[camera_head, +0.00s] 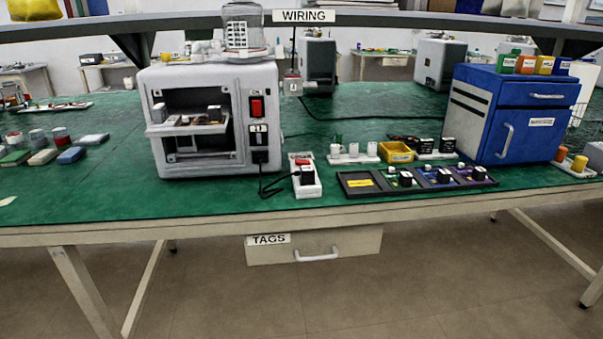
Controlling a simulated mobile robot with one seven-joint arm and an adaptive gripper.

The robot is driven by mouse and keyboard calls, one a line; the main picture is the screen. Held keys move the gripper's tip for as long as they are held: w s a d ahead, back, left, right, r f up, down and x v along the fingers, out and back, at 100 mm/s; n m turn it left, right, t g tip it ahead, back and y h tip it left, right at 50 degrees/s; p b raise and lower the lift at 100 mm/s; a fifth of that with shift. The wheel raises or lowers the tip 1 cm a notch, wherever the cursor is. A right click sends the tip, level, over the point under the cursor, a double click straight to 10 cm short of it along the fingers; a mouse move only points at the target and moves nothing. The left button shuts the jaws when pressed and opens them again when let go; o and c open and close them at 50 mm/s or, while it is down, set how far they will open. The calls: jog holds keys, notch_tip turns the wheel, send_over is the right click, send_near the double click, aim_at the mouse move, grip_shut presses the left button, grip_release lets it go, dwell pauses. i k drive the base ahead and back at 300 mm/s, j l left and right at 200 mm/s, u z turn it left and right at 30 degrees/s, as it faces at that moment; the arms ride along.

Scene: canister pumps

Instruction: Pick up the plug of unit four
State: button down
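Black plug-like blocks show in several places, and I cannot read a unit number on any of them. One black plug (307,176) sits on a white power strip (312,191) with a red switch. A black cord runs from it to the front of a grey machine (215,75). A dark divided tray (360,193) holds three more black blocks: left (405,178), middle (443,176) and right (479,173). Two further black blocks (426,145) stand on a white base behind the tray. My gripper is not in view.
A blue cabinet (480,130) with coloured boxes on top stands right of the tray. A yellow bin (396,152) and white cylinders (353,150) are behind the tray. A drawer labelled TAGS (350,245) hangs below the bench. Green mat (110,195) is clear at front left.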

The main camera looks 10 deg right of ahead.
aim_at(307, 173)
jog(key=j+z, duration=0.1)
jog(key=z, duration=0.65)
jog(key=j+z, duration=0.85)
jog(key=j, duration=0.75)
jog(key=k+j+z, duration=0.15)
jog(key=j, duration=0.4)
jog(key=i+j, duration=0.25)
jog(key=i, duration=0.25)
